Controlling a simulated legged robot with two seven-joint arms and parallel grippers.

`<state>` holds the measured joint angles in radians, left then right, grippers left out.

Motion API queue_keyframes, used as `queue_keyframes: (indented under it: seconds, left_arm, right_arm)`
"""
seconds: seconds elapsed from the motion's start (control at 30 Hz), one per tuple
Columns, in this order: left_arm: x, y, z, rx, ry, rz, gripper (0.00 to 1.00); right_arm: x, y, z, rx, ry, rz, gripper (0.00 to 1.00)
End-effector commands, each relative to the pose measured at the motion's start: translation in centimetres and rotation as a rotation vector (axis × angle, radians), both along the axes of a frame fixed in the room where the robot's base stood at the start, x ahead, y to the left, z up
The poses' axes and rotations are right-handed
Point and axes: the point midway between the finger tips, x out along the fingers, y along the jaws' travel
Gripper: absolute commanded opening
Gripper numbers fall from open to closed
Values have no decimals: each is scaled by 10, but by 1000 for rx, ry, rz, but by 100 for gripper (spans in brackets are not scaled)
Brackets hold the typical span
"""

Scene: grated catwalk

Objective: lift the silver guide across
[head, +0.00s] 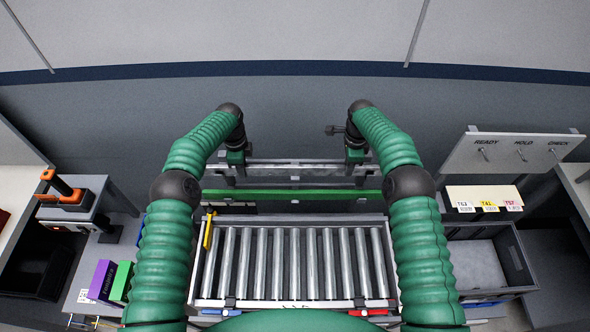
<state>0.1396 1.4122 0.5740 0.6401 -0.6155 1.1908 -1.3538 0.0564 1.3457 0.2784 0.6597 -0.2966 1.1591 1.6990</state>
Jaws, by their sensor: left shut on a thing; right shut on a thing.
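The silver guide (296,168) is a long, pale metal rail lying crosswise beyond the rollers. My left gripper (236,160) is shut on it near its left end. My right gripper (356,158) is shut on it near its right end. The fingertips are small and partly hidden by my wrists. A green guide (300,196) runs parallel to the silver one, on the near side of it. I cannot tell whether the silver guide touches its supports.
A roller conveyor (296,262) fills the near middle, with a yellow piece (208,230) at its left edge. Purple (102,280) and green (121,282) blocks sit left.

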Motion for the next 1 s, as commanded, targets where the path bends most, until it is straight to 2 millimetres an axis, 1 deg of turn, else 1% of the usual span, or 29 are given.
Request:
queue_keyframes:
  seconds: [0.5, 0.63, 0.77, 1.0]
  left_arm:
    - [0, 0, 0, 0, -1, 0, 0]
    - [1, 0, 4, -1, -2, 0, 0]
    - [0, 0, 16, -1, -2, 0, 0]
    - [0, 0, 49, 0, -2, 0, 0]
  right_arm:
    - [0, 0, 0, 0, 0, 0, 0]
    - [1, 0, 4, 0, -2, 0, 0]
    - [1, 0, 16, 0, -2, 0, 0]
    - [0, 0, 49, 0, -2, 0, 0]
